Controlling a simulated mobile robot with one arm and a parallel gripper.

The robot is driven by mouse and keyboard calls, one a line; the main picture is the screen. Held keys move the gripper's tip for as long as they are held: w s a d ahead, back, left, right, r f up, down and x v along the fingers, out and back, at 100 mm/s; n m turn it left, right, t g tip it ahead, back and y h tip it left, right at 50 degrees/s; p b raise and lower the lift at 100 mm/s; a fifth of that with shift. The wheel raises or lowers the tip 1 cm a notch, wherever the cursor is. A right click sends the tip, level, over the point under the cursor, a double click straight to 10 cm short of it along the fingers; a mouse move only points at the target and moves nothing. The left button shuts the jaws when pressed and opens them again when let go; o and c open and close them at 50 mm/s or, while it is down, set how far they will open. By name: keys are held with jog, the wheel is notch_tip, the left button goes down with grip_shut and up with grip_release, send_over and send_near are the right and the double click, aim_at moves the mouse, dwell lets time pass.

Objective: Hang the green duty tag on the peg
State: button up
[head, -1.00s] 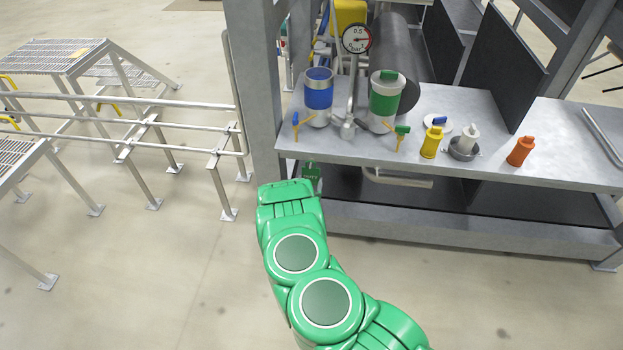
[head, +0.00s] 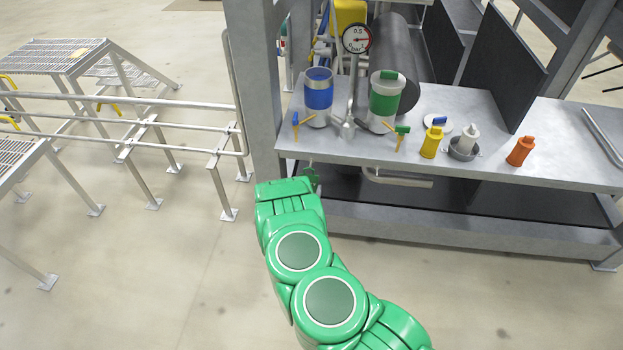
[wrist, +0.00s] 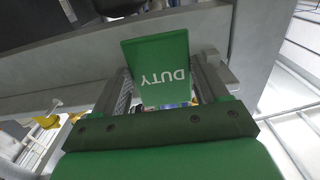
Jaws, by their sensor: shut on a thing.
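The green duty tag (wrist: 158,68), lettered DUTY, is between the two grey fingers of my gripper (wrist: 163,85) in the wrist view, and the gripper is shut on it. The lettering is upside down there. In the head view only a small part of the tag (head: 312,175) shows, just beyond my green wrist and below the bench's front edge. A small grey stub (head: 311,163) at that edge may be the peg. I cannot tell whether the tag touches it. The fingers are hidden in the head view.
The grey bench (head: 350,150) carries a blue-banded cup (head: 319,90), a green-banded cup (head: 386,95), a gauge (head: 357,39) and several small bottles. A bent handle (head: 398,180) sticks out under its front edge. A railing (head: 150,140) stands at left, with open floor before it.

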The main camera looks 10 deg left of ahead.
dwell(0.3)
jog(key=shift+s, duration=1.75)
jog(key=shift+d, duration=0.15)
jog(key=s+d+m+g+h, duration=0.25)
jog(key=d+m+h, duration=0.5)
jog(key=d, duration=1.45)
jog(key=w+f+n+h, duration=0.1)
jog(key=w, duration=0.8)
jog(key=shift+w+d, duration=0.15)
jog(key=shift+w, duration=0.25)
jog(key=shift+f+n+h, duration=0.15)
jog(key=shift+n+h, duration=0.1)
